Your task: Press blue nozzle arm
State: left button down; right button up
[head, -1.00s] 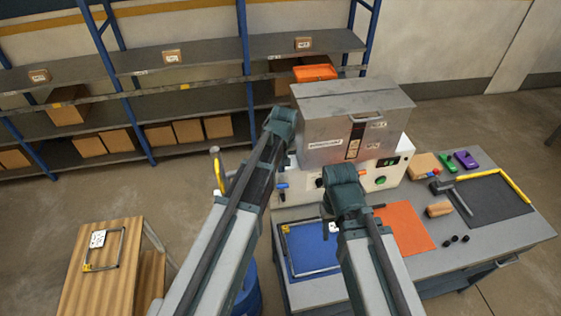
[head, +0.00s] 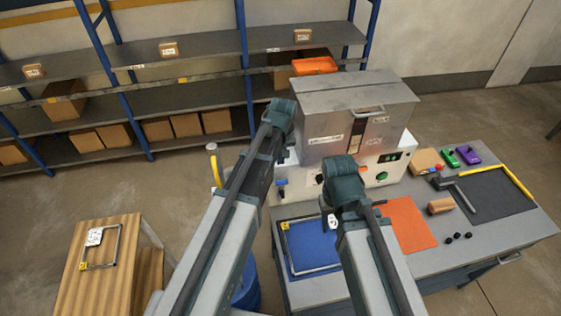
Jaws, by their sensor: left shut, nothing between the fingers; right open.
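A grey metal washer cabinet (head: 370,95) with a lid handle stands on a white control base (head: 383,165) at the back of the workbench. A small blue lever-like part (head: 281,184) shows at the left front of that base; I cannot tell for sure whether it is the blue nozzle arm. My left arm (head: 225,230) reaches up past the left side of the cabinet, close beside the blue part. My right arm (head: 368,250) reaches up to the front of the control base. The fingers of both grippers are hidden behind the arms.
The workbench holds a blue mat (head: 305,258) with a wire frame, an orange mat (head: 408,225), a dark mat (head: 500,195) and small parts. A wooden stand (head: 90,285) is at the left. A yellow-handled part (head: 216,172) stands left of the washer. Shelves (head: 190,50) stand behind.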

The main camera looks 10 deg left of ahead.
aim_at(280, 172)
pick_arm(q)
jog(key=f+b, duration=0.2)
jog(key=f, duration=0.1)
jog(key=f+b, duration=0.3)
jog(key=w+f+b, duration=0.1)
jog(key=f+b, duration=0.2)
jog(key=shift+a, duration=0.25)
jog(key=shift+r, duration=0.1)
